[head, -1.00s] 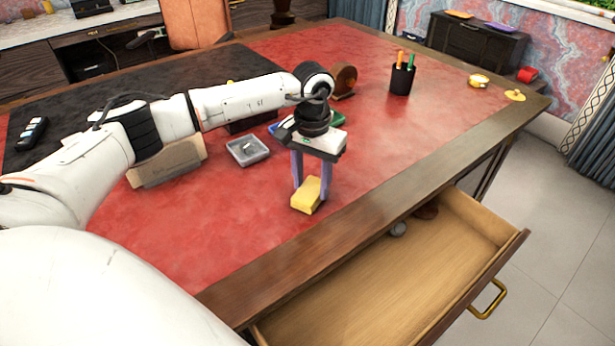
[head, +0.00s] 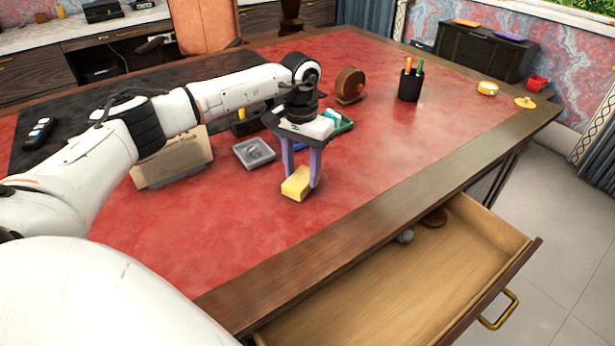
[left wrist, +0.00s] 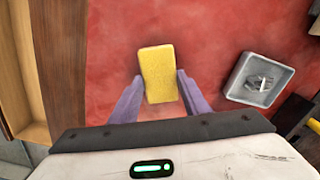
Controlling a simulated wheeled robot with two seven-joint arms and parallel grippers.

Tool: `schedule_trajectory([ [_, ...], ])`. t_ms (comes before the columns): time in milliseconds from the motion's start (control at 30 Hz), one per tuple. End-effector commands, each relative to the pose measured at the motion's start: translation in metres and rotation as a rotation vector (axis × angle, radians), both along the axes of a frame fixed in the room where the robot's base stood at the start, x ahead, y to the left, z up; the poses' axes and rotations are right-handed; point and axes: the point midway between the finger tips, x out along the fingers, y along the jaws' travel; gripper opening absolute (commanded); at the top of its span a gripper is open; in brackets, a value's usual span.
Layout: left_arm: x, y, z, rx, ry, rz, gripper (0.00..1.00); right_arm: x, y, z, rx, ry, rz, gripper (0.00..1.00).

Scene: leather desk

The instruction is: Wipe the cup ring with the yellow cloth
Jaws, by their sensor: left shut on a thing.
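The yellow cloth (head: 296,184) is a small folded yellow block. My left gripper (head: 301,180) is shut on it, with the purple fingers on either side, low over the red leather desk top (head: 240,225). In the left wrist view the cloth (left wrist: 159,75) sits between the fingertips (left wrist: 158,88). I cannot tell whether the cloth touches the leather. I cannot make out a cup ring in either view. My right gripper is not in view.
A grey tray (head: 254,153) lies left of the gripper. An open drawer (head: 400,285) juts out at the front edge. Bare leather lies right of the cloth.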

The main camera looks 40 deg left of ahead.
Motion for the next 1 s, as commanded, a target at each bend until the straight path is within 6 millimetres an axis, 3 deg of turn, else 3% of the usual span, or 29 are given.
schedule_trajectory([
  [600,0.01,0.036,-0.003,0.001,-0.001,0.001,0.2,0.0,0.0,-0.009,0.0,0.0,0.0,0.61],
  [1000,0.01,0.038,-0.002,0.004,0.002,0.0,0.2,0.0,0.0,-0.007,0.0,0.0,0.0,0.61],
])
